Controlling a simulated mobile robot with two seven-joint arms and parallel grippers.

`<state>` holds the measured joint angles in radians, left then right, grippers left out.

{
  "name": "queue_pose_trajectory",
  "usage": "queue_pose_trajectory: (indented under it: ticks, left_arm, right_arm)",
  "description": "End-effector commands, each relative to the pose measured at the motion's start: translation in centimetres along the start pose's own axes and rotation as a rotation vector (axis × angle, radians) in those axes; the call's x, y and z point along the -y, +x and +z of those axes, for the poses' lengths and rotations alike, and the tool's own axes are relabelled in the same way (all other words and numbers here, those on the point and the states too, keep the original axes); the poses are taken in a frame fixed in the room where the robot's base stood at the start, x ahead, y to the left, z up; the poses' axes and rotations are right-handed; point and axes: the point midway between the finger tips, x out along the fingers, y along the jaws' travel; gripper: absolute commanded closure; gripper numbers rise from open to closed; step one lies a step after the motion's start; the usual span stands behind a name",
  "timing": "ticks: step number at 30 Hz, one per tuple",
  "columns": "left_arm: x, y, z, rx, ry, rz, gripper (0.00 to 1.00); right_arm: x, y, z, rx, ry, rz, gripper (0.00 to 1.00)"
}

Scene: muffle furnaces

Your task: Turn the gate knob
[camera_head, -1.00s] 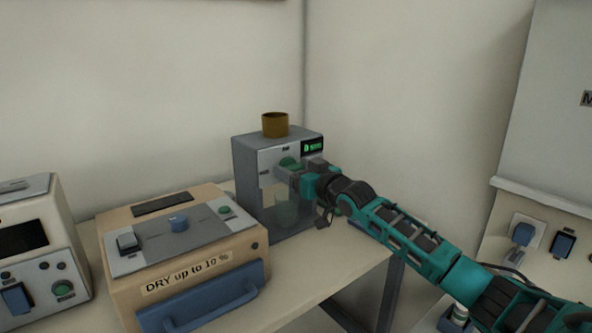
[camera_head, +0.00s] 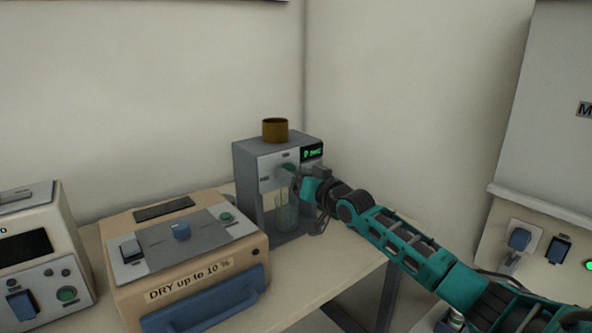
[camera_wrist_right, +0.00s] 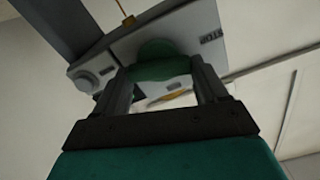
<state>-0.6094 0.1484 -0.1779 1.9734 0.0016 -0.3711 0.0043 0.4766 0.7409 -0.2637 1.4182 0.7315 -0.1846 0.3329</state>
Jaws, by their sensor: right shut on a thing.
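The gate knob is a green knob (camera_head: 287,168) on the front panel of the small grey machine (camera_head: 250,190). My right gripper (camera_head: 300,177) is at that panel, reaching in from the right and partly covering it. In the right wrist view the green knob (camera_wrist_right: 158,62) sits between the two dark fingers of the right gripper (camera_wrist_right: 161,74), which are shut on it. A small grey knob (camera_wrist_right: 84,82) and a label lie on the same panel. My left gripper is not in view.
A clear glass vessel (camera_head: 287,214) stands in the machine's bay, below my right gripper. A brown cup-shaped part (camera_head: 275,130) tops the machine. A tan box with a blue handle (camera_head: 205,302) stands close on the left. The bench right of the machine is clear.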

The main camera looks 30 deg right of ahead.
Motion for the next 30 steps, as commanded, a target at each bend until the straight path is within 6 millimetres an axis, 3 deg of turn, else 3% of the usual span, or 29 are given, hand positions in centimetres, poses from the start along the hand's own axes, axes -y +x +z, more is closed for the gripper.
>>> queue_pose_trajectory:
  ticks: [30]
  left_arm:
    - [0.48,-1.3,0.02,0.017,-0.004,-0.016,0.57]
  right_arm:
    - [-0.45,0.0,0.3,0.0,0.963,0.001,0.58]
